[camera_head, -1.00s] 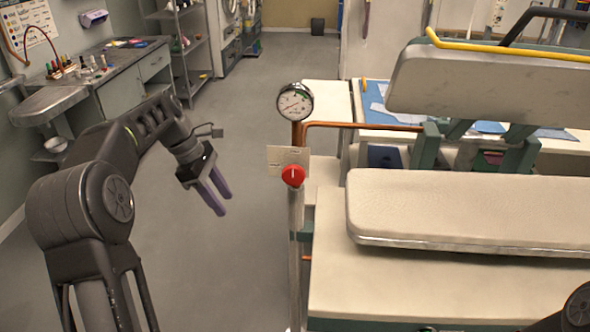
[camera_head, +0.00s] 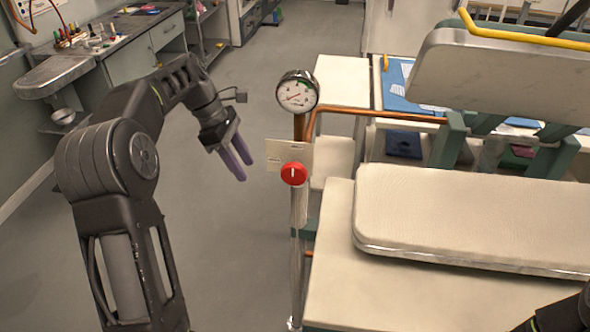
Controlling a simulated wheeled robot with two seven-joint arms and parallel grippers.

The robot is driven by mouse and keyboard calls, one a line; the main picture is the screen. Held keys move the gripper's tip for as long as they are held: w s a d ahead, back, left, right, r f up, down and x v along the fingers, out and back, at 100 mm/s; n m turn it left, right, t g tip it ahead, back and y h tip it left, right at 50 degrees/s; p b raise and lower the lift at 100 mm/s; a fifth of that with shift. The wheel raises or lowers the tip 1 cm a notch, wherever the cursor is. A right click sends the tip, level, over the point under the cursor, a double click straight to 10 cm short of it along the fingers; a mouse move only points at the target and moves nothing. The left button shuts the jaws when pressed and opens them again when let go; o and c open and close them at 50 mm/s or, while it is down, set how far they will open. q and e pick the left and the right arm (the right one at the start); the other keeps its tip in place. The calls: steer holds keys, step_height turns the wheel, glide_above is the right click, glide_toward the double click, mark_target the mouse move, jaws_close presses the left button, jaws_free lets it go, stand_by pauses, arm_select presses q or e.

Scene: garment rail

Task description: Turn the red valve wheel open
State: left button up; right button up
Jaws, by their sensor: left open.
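The red valve wheel (camera_head: 294,173) is a small round red knob with a white mark that stands upright on its face. It sits on a vertical metal pipe below a round white pressure gauge (camera_head: 297,92). My left gripper (camera_head: 238,168) is open and empty, with two purple fingers pointing down and to the right. It is left of the wheel and apart from it. My right gripper is not in view; only a dark part of my right arm shows at the lower right corner.
A pale tag (camera_head: 283,155) hangs behind the wheel. A copper pipe (camera_head: 375,115) runs right from the gauge. A padded press (camera_head: 470,220) with a raised upper plate (camera_head: 495,75) fills the right. A workbench (camera_head: 105,55) stands at the far left. Floor left of the pipe is clear.

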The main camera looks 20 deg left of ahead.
mark_target(289, 164)
arm_select(q)
steer(key=w+d+p, duration=0.1)
steer(key=d, duration=0.3)
steer(key=w+d, duration=0.1)
steer(key=d, duration=0.2)
steer(key=w+d+p, duration=0.1)
steer(key=d, duration=0.3)
steer(key=shift+d+r+p, duration=0.1)
steer(key=shift+d+p, duration=0.25)
steer(key=shift+w+d+f, duration=0.1)
steer(key=shift+d+f, duration=0.05)
steer(key=shift+f, duration=0.55)
steer(key=shift+c, duration=0.5)
jaws_close()
